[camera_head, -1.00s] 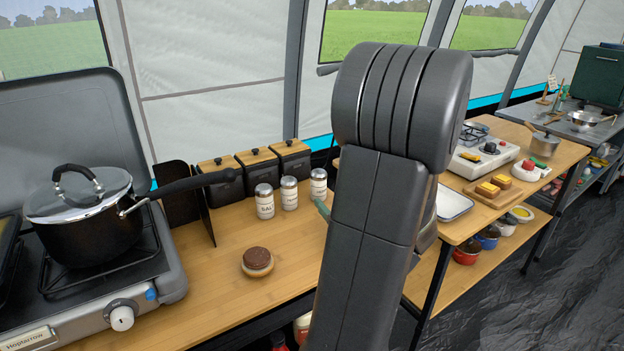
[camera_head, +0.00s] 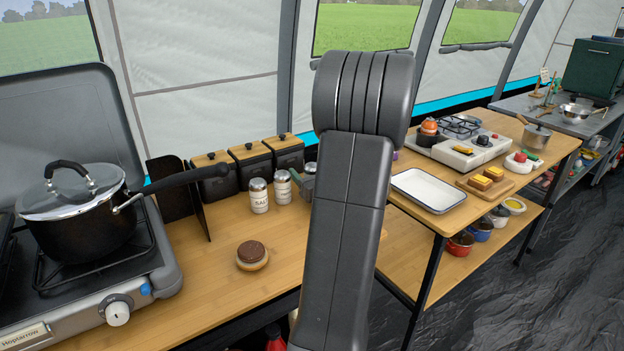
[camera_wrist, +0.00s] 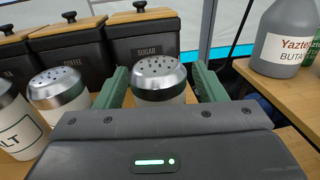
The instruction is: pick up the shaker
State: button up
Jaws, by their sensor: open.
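In the wrist view, a shaker (camera_wrist: 158,81) with a perforated metal lid stands between the two green fingers of my gripper (camera_wrist: 161,74). The fingers are open on either side of it, and its lower part is hidden by my gripper body. Two more shakers stand to its left: a middle one (camera_wrist: 57,90) and one lettered like salt (camera_wrist: 14,125).
Black canisters with wooden lids (camera_head: 251,163) stand close behind the shakers. A stove with a lidded pot (camera_head: 85,225) is at left, its black handle reaching over the counter. A round brown-topped item (camera_head: 252,256) lies in front. A butane bottle (camera_wrist: 286,42) stands right.

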jog(key=c, duration=1.1)
